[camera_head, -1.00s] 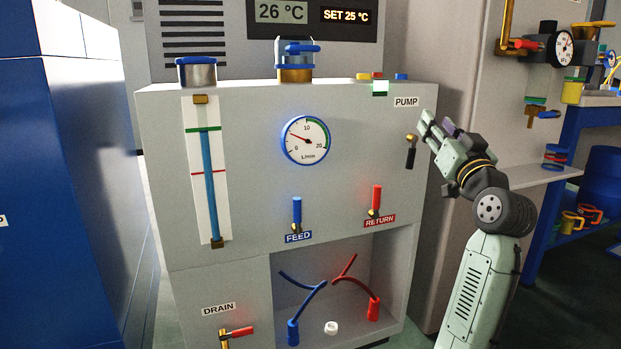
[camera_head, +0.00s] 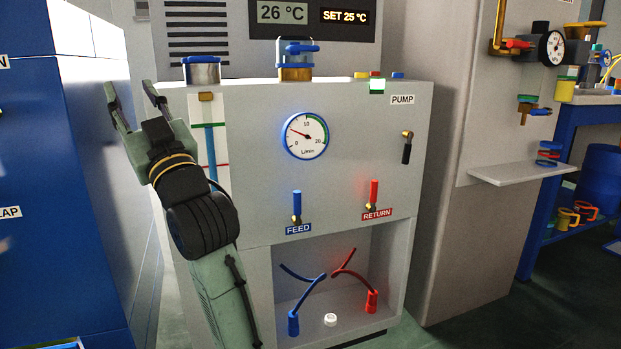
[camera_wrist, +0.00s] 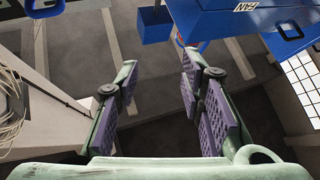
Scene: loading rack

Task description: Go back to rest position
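My gripper (camera_head: 132,100) is raised at the left of the head view, in front of the gap between the blue cabinet and the grey pump unit. Its two fingers are spread apart with nothing between them. In the wrist view the open fingers (camera_wrist: 160,95) show purple pads, with the grey floor beyond them. My arm hides the lower part of the blue level tube and the DRAIN valve in the head view.
The grey pump unit (camera_head: 345,200) has a round gauge (camera_head: 305,136), a blue FEED lever (camera_head: 297,204), a red RETURN lever (camera_head: 374,192) and a black PUMP lever (camera_head: 407,152). A blue cabinet (camera_head: 95,190) stands close on the left. A shelf (camera_head: 520,172) juts out at right.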

